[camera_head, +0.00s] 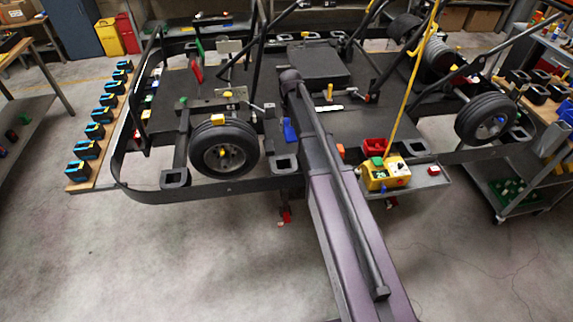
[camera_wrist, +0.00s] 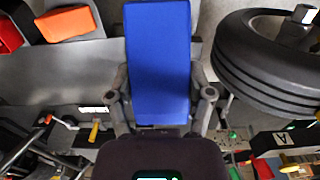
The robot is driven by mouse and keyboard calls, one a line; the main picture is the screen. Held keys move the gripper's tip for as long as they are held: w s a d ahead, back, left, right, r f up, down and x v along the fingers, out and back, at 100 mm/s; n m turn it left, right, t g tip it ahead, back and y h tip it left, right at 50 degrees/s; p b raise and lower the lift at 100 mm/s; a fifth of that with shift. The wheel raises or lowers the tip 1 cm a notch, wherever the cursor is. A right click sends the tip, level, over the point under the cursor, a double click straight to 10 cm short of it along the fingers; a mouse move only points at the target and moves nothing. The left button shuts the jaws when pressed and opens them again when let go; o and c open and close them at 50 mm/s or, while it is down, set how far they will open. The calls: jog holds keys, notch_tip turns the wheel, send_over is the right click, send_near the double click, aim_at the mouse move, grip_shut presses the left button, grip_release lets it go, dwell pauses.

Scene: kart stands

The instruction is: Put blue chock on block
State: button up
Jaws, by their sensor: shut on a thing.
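The blue chock (camera_wrist: 158,50) is a smooth, long blue piece in the wrist view. My gripper (camera_wrist: 160,92) is shut on it, with one grey finger on each side of its lower part. In the head view the chock (camera_head: 289,131) shows as a small blue patch beside my arm, over the kart's near side. My arm hides most of the gripper there. A dark square-holed block (camera_head: 286,163) sits on the kart's near rail just below the chock in that view. I cannot tell whether this is the task's block.
A black tyre (camera_wrist: 265,60) stands right of the chock in the wrist view; in the head view this wheel (camera_head: 222,148) is at left. An orange piece (camera_wrist: 68,23) lies left of the chock. Tubular frame bars rise around.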

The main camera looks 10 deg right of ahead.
aim_at(289, 132)
jog(key=shift+a+f+m, duration=0.1)
jog(key=shift+m, duration=0.2)
jog(key=f+m+b, duration=0.1)
jog(key=m+b, duration=0.1)
jog(key=m, duration=0.1)
jog(key=shift+w+f, duration=0.4)
jog(key=m, duration=0.1)
jog(key=f+m+b, duration=0.1)
jog(key=m, duration=0.1)
jog(key=w+f+m+b, duration=0.1)
jog(key=m, duration=0.1)
jog(key=shift+f, duration=0.1)
jog(key=f+m+b, duration=0.1)
jog(key=m, duration=0.2)
jog(key=w+f+m+b, duration=0.1)
jog(key=m, duration=0.2)
jog(key=f+m+b, duration=0.1)
jog(key=m, duration=0.2)
jog(key=shift+w+f+b, duration=0.2)
jog(key=shift+f+b, duration=0.05)
jog(key=shift+b, duration=0.15)
jog(key=shift+f, duration=0.1)
notch_tip(289, 132, down, 6)
jog(key=b, duration=0.6)
jog(key=shift+f, duration=0.1)
